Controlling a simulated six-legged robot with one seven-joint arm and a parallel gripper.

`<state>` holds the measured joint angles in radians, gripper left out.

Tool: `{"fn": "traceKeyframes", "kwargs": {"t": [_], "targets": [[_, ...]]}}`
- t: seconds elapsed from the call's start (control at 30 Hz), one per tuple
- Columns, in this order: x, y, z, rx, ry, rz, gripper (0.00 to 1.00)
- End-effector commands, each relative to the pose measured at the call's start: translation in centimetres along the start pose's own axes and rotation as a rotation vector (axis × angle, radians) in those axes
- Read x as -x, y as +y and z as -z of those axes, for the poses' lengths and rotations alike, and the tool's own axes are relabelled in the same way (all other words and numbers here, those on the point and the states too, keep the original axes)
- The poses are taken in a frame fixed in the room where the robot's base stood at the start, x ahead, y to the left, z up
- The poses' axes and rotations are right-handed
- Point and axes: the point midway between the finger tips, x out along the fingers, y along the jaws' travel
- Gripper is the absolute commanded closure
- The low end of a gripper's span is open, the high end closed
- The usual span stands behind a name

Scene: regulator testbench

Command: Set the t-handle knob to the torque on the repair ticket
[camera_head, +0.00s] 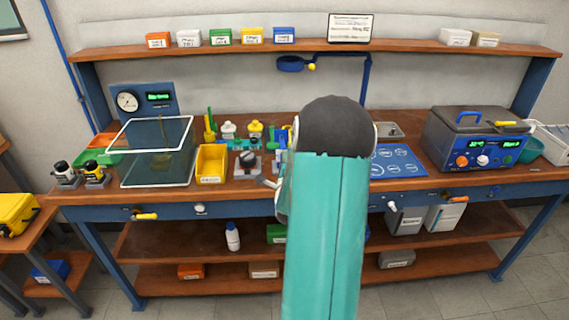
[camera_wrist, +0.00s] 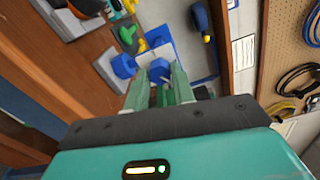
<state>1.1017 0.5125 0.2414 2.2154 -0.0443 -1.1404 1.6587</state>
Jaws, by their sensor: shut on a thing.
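In the wrist view, my gripper's two pale green fingers (camera_wrist: 160,85) are closed around a blue knob-like part (camera_wrist: 160,72) on a blue fixture (camera_wrist: 124,66). I cannot clearly make out a T shape or any scale markings on it. In the head view, my teal arm hides my gripper; a bit of blue fixture (camera_head: 282,140) shows just left of the arm. A white sheet with printed lines (camera_head: 350,27) stands on the upper shelf and may be the ticket; its text is too small to read.
A dark-knobbed unit on a grey base (camera_head: 247,160) stands left of the arm, beside a yellow bin (camera_head: 211,163). A blue mat (camera_head: 399,161) lies to the right, then a blue control box (camera_head: 478,140). A blue pipe (camera_head: 365,75) runs behind.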

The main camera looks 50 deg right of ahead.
Motion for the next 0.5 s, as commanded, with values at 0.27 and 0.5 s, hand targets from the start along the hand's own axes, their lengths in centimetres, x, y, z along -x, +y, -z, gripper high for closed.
{"fn": "traceKeyframes", "kwargs": {"t": [0.27, 0.5], "targets": [[0.01, 0.07, -0.11, 0.262, -0.002, -0.001, 0.98], [0.01, 0.07, -0.06, 0.49, -0.001, -0.001, 0.98]]}}
